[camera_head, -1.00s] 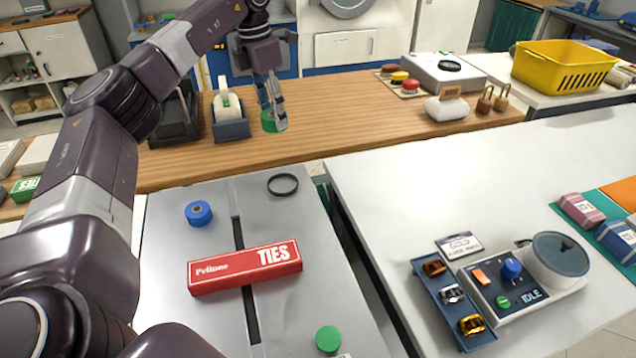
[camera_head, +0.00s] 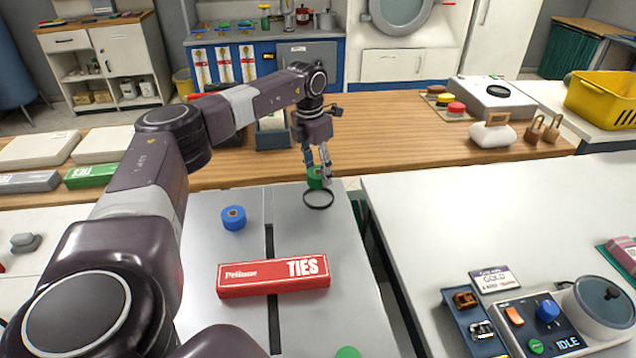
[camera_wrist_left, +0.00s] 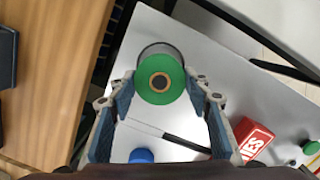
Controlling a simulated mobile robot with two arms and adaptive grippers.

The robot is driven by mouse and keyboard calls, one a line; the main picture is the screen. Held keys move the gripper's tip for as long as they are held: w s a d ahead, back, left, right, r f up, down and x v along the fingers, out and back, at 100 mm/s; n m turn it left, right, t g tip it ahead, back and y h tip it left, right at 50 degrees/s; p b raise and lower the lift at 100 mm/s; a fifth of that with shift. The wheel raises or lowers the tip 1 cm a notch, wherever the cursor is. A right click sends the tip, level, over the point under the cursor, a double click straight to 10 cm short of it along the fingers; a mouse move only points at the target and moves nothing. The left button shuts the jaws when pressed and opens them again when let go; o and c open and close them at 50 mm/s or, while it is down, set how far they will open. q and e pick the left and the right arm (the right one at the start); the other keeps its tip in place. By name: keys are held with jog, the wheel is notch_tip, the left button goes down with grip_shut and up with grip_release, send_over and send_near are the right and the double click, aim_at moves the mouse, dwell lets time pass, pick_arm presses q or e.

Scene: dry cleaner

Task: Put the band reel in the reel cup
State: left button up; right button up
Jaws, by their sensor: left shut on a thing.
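The green band reel (camera_head: 314,182) is held in my left gripper (camera_head: 319,172), above the far end of the grey worktop. In the left wrist view the reel (camera_wrist_left: 157,92) shows its round green face and brown core between the two fingertips. The reel cup (camera_head: 318,206) shows as a dark round rim on the grey worktop, just below and in front of the reel. In the left wrist view the reel hides most of the cup, and only a grey part (camera_wrist_left: 158,46) shows past it. My right gripper is not in view.
A blue reel (camera_head: 233,218) and a red TIES box (camera_head: 273,277) stand on the grey worktop (camera_head: 205,245). The wooden counter (camera_head: 385,135) lies behind. A gap separates the worktop from the white table (camera_head: 425,220) at right.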

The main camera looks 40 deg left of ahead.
aim_at(318, 183)
pick_arm(q)
jog(key=shift+f, duration=2.25)
jog(key=shift+f, duration=0.6)
jog(key=o, duration=1.2)
jog(key=shift+c, duration=0.2)
jog(key=r, duration=0.4)
jog(key=s+r, duration=0.1)
jog(key=r, duration=0.3)
jog(key=r+b, duration=0.1)
jog(key=r, duration=0.4)
jog(key=shift+s+a+r, duration=0.1)
jog(key=shift+s, duration=0.1)
